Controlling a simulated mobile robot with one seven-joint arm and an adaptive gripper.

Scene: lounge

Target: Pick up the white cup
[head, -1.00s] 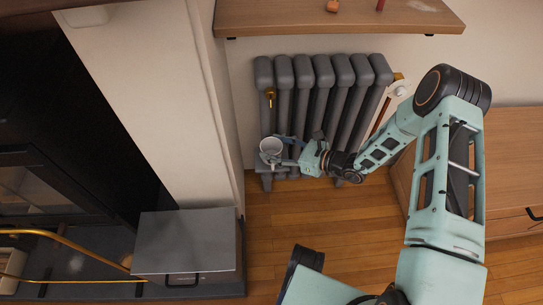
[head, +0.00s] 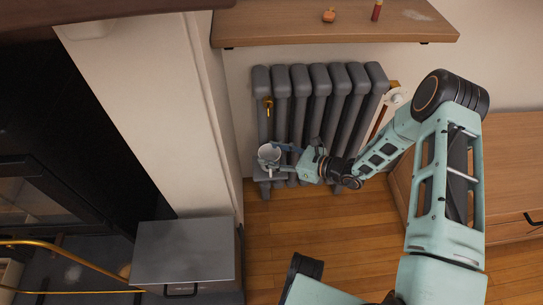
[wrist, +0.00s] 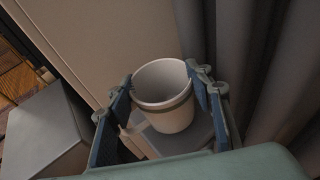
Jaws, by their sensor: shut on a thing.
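The white cup (head: 269,154) is upright in front of the lower left part of the grey radiator in the head view. In the wrist view the cup (wrist: 166,118) shows its open, empty-looking top, with a finger on each side. My gripper (head: 283,158) reaches it from the right and is shut on it. In the wrist view the gripper (wrist: 158,78) has its right finger against the cup's rim. The left finger is by the handle side, and its exact contact is hard to see. A grey surface shows below the cup; whether they touch is unclear.
The radiator (head: 321,110) stands close behind the gripper. A wooden shelf (head: 330,27) with small items is above. A white wall column (head: 140,110) and a grey metal box (head: 185,250) are at left. Wooden floor (head: 345,235) lies open below; a wooden cabinet (head: 510,170) is at right.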

